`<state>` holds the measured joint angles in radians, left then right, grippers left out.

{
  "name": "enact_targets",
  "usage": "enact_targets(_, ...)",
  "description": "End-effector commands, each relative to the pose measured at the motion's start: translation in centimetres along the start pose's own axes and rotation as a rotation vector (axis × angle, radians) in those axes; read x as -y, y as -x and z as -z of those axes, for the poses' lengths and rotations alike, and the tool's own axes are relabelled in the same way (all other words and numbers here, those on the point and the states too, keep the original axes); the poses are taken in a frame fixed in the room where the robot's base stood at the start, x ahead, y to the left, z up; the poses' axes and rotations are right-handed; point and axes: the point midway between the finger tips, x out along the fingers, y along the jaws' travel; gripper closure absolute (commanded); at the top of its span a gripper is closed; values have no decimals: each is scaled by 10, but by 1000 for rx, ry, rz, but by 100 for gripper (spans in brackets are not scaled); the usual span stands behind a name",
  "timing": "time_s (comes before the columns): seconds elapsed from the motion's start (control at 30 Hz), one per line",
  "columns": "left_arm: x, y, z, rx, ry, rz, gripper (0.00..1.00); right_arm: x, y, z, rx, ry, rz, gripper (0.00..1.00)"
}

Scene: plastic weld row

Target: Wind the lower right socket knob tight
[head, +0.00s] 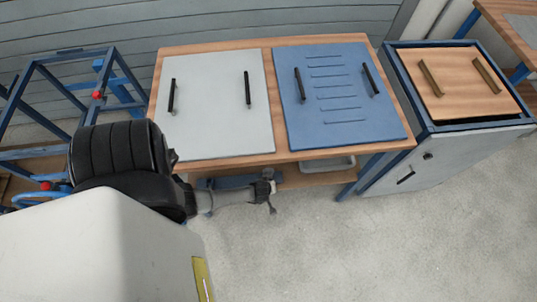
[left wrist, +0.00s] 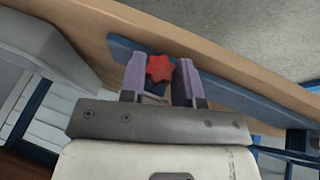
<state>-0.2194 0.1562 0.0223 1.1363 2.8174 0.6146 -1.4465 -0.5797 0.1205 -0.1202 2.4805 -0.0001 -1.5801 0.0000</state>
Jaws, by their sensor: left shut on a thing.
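A red star-shaped knob (left wrist: 160,68) sits between the two purple fingers of my left gripper (left wrist: 160,80) in the left wrist view. The fingers are shut on it, one on each side. A blue beam (left wrist: 225,92) and a wooden edge (left wrist: 235,75) run behind the knob. In the head view, one red knob (head: 97,95) shows on the blue frame at left and another red knob (head: 46,185) lower down. I cannot tell whether either is the held one.
The blue frame (head: 35,72) stands at far left. A wooden bench (head: 218,163) carries a grey panel (head: 215,115) and a blue panel (head: 340,120) with black handles. A cabinet (head: 425,165) stands right. The concrete floor (head: 350,250) in front is clear.

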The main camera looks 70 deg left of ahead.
Motion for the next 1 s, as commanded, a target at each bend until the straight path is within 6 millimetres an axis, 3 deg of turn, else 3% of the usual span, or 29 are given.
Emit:
enact_targets(0.2, 1, 0, 1, -1, 25, -66, 93, -2, 10, 3, 1, 4, -4, 15)
enact_targets(0.97, 3, -1, 0, -1, 56, -135, 93, 1, 11, 4, 1, -5, 4, 15)
enact_targets(1.0, 3, -1, 0, -1, 56, -135, 69, 1, 11, 4, 1, -5, 4, 15)
